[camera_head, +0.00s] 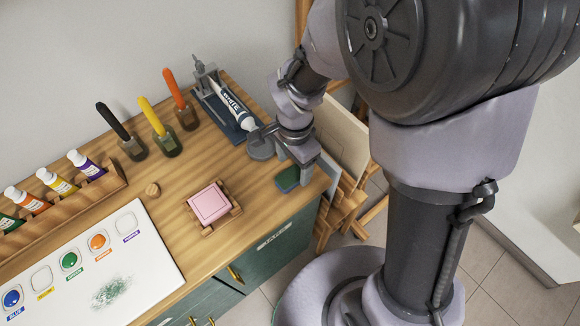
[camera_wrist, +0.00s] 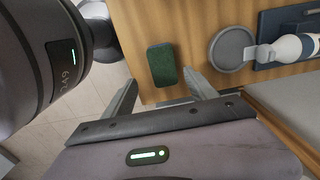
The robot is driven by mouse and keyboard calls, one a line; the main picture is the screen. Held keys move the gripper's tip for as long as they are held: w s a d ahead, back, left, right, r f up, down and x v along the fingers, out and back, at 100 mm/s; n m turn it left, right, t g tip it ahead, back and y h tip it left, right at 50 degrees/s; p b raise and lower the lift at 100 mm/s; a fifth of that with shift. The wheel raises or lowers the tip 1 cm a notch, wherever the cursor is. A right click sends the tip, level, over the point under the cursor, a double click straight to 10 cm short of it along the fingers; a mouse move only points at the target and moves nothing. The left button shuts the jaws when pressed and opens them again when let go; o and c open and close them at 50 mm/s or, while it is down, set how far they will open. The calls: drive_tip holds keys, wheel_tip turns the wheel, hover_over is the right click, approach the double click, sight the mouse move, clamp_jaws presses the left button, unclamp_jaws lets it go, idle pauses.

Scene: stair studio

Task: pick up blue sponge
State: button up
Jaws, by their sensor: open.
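The sponge (camera_head: 287,180) is a small block with a dark green top and a bluish side. It lies flat near the right end of the wooden table top. In the wrist view the sponge (camera_wrist: 162,63) shows its green face just beyond the gap between my fingers. My gripper (camera_head: 303,165) is open and empty, over or close beside the sponge. In the wrist view, my gripper (camera_wrist: 160,78) has a finger on each side of the gap. I cannot tell the exact height above the table.
A round grey dish (camera_head: 262,148) and a blue tray (camera_head: 225,118) with a white paint tube (camera_head: 238,113) are close behind the sponge. A pink block (camera_head: 210,203) sits in a wooden holder to the left. The table's right edge is close.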

sight(290, 176)
drive_tip(key=f, duration=0.1)
drive_tip(key=f+b, duration=0.1)
drive_tip(key=f, duration=0.1)
drive_tip(key=f+b, duration=0.1)
drive_tip(key=f, duration=0.1)
drive_tip(key=shift+w+a, duration=0.15)
drive_tip(key=shift+a, duration=0.25)
drive_tip(key=shift+r, duration=0.15)
drive_tip(key=c, duration=1.4)
drive_tip(key=shift+r+p, duration=0.35)
drive_tip(key=shift+r, duration=0.25)
wheel_tip(290, 176, up, 3)
drive_tip(key=shift+f+p, duration=0.2)
drive_tip(key=shift+p, duration=0.55)
drive_tip(key=shift+s+d+r+b, duration=0.2)
drive_tip(key=shift+s+d+b, duration=0.7)
drive_tip(key=shift+s+b, duration=1.15)
drive_tip(key=shift+s+d+r+b, duration=0.25)
drive_tip(key=shift+s+d+b, duration=0.75)
drive_tip(key=shift+s, duration=2)
drive_tip(key=shift+s+d+r+b, duration=0.2)
drive_tip(key=shift+s+d+b, duration=0.55)
drive_tip(key=shift+s+b, duration=1.35)
